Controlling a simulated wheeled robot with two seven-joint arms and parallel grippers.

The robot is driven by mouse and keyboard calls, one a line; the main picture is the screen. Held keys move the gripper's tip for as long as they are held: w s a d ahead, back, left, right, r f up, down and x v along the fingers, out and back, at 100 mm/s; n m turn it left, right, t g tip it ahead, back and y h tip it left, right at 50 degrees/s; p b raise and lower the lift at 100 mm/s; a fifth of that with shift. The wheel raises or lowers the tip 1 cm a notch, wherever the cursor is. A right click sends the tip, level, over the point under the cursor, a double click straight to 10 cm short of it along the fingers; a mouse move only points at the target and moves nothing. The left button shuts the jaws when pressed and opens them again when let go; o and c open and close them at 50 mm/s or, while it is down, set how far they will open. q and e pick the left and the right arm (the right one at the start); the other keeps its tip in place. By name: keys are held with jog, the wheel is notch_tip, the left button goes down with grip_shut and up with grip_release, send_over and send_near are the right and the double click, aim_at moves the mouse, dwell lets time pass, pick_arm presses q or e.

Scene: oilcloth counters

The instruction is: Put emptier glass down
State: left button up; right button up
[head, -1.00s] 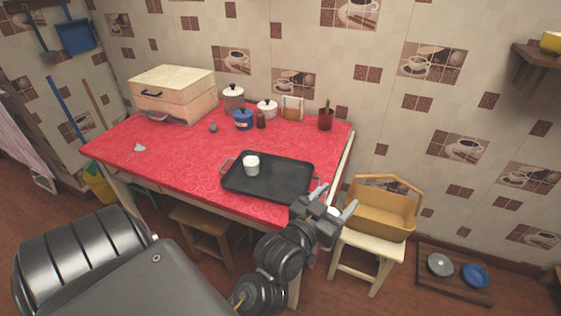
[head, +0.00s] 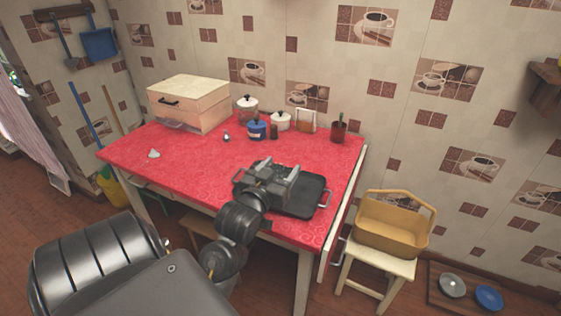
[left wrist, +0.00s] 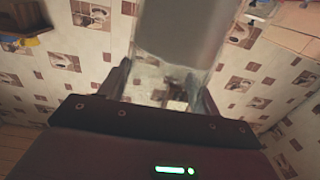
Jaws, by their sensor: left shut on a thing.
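My left gripper (head: 280,168) is over the black tray (head: 308,196) on the red table. In the left wrist view its two fingers (left wrist: 163,88) are shut on a glass (left wrist: 180,35), which looks grey above and see-through lower down between the fingers. In the head view my gripper and arm hide the glass and the left part of the tray. I cannot tell whether the glass touches the tray or how full it is. No second glass shows. My right gripper is not in view.
Several pots, including a blue one (head: 257,130), a plant pot (head: 338,132) and a wooden box (head: 188,101) stand along the table's back. The red table's (head: 190,160) left part is mostly clear. A yellow basket (head: 392,230) sits on a stool at right.

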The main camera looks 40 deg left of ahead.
pick_arm(q)
jog(key=w+a+f, duration=0.2)
jog(key=w+f, duration=0.4)
jog(key=w+a+f, duration=0.3)
jog(key=w+f, duration=0.4)
dwell(0.4)
jog(key=o, duration=1.6)
jog(key=shift+f, duration=0.15)
jog(key=v, duration=1.2)
jog(key=shift+d+b, duration=0.1)
jog(key=shift+b, duration=0.25)
